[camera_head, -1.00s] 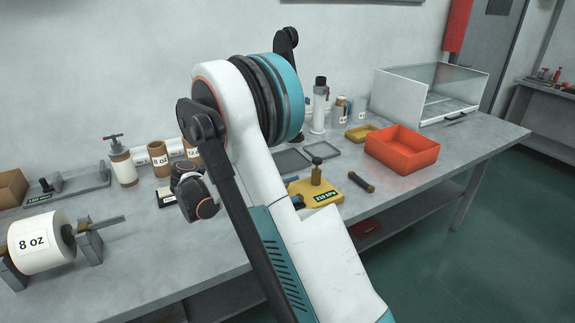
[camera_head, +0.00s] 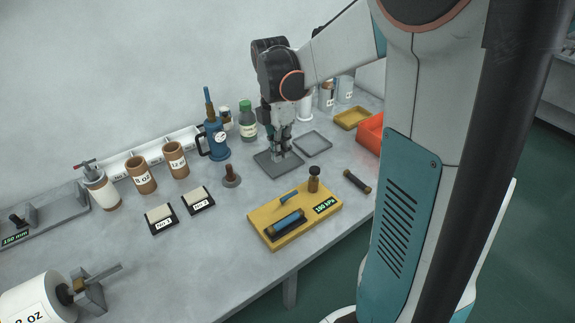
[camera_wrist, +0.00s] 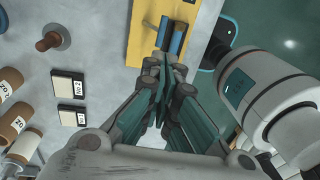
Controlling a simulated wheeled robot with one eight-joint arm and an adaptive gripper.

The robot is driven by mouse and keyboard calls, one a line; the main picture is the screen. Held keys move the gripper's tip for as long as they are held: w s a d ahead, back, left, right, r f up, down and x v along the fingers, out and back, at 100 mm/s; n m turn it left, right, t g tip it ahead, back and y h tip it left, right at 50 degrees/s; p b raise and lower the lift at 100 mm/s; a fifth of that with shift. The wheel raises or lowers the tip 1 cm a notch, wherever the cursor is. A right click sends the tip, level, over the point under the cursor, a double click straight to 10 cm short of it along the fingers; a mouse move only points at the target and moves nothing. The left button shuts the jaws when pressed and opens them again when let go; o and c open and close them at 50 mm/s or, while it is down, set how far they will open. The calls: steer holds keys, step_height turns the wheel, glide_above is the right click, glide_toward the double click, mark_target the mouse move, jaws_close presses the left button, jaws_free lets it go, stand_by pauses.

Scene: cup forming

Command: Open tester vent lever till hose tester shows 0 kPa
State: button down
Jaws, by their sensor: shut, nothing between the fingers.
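The yellow hose tester (camera_head: 262,218) lies on the bench, with a small display (camera_head: 326,205) that appears to read 180 kPa. A blue cylinder (camera_head: 287,222) sits in a dark cradle on it, and a small curved blue lever (camera_head: 289,197) stands behind that. A dark-capped brass post (camera_head: 314,180) rises at its back right corner. My gripper (camera_head: 279,153) is shut and empty, pointing down behind the tester, over a grey pad. In the wrist view my shut fingers (camera_wrist: 166,68) overlap the tester's yellow edge (camera_wrist: 139,40); contact cannot be told.
Two black-framed blocks (camera_head: 160,217) lie left of the tester, near a brown knob (camera_head: 231,176). A blue pump with a gauge (camera_head: 214,138) and a green bottle (camera_head: 248,122) stand behind. A dark cylinder (camera_head: 357,181) lies to the right. My arm covers the right side.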

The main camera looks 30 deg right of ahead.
mark_target(287, 199)
steer(key=f+b, duration=0.1)
steer(key=f, duration=0.3)
steer(key=s+f+b, duration=0.1)
steer(key=f+b, duration=0.1)
steer(key=f, duration=0.3)
steer(key=f+b, duration=0.1)
steer(key=f, duration=0.3)
steer(key=shift+s+f, duration=0.3)
steer(key=shift+f, duration=0.1)
steer(key=shift+s, duration=0.15)
steer(key=shift+s+f+t, duration=0.1)
steer(key=shift+s+t, duration=0.15)
steer(key=shift+t, duration=0.15)
steer(key=shift+s+f, duration=0.1)
steer(key=shift+s, duration=0.05)
